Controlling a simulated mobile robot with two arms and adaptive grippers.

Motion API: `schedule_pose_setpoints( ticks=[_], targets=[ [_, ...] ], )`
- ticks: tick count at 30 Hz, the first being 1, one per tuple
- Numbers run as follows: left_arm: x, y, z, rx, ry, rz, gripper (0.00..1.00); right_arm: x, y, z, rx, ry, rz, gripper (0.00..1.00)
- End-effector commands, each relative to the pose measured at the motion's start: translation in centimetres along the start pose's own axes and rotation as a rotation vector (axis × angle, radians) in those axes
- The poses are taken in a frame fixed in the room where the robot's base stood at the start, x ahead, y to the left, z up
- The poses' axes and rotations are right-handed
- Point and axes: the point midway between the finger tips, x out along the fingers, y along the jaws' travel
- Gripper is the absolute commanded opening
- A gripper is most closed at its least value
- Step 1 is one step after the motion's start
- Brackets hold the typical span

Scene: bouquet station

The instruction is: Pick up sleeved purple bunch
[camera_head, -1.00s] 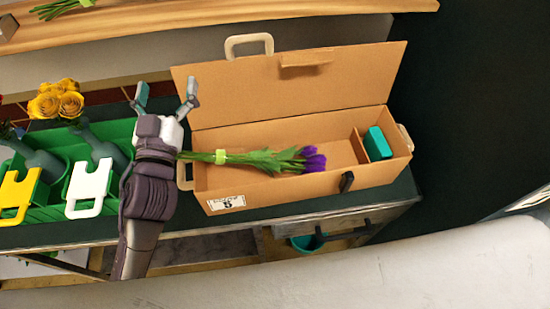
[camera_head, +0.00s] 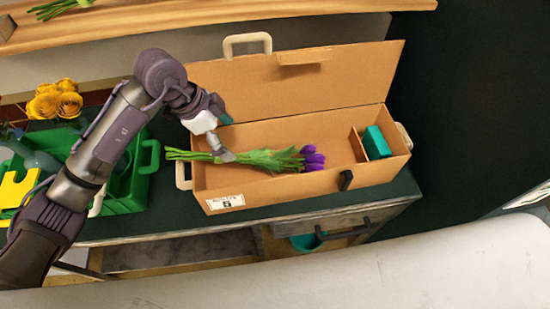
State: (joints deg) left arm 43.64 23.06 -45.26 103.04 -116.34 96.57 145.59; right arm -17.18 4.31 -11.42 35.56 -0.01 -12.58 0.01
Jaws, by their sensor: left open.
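The purple bunch (camera_head: 278,158) lies across the open cardboard box. Its purple heads (camera_head: 312,157) point right, and its green stems reach past the box's left end. The light green band around the stems is hidden behind my gripper now. My left gripper (camera_head: 228,138) is open above the left part of the box. Its near fingertip is over the stems where the band was seen; I cannot tell if it touches them. The other finger is farther back, by the raised lid. My right gripper is not in view.
The box (camera_head: 285,187) has its lid (camera_head: 350,75) raised at the back and a teal block (camera_head: 376,142) in its right compartment. A green crate (camera_head: 125,200) with yellow flowers (camera_head: 55,103) stands to the left, partly behind my arm. The dark countertop (camera_head: 370,195) is clear in front of the box.

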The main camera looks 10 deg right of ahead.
Motion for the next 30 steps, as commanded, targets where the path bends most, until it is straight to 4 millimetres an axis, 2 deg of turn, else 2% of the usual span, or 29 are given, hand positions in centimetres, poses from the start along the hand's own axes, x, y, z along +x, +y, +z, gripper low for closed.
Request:
schedule_pose_setpoints(
  ticks=[2,12,20,25,30],
  targets=[
    [0.7,0.0,0.2,-0.01,-0.015,0.003,0.92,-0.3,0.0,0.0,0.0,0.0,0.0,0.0],
    [7.0,0.0,0.2,-0.008,-0.011,0.005,0.92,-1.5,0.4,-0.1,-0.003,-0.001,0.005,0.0],
    [8.9,-0.1,0.1,-0.006,-0.01,0.004,0.92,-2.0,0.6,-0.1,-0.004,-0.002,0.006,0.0],
    [11.3,-0.6,-0.1,-0.008,-0.01,0.005,0.92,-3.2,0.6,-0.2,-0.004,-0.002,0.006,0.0],
    [13.3,-0.6,0.0,-0.006,-0.009,0.004,0.92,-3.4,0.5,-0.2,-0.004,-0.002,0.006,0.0]
  ],
)
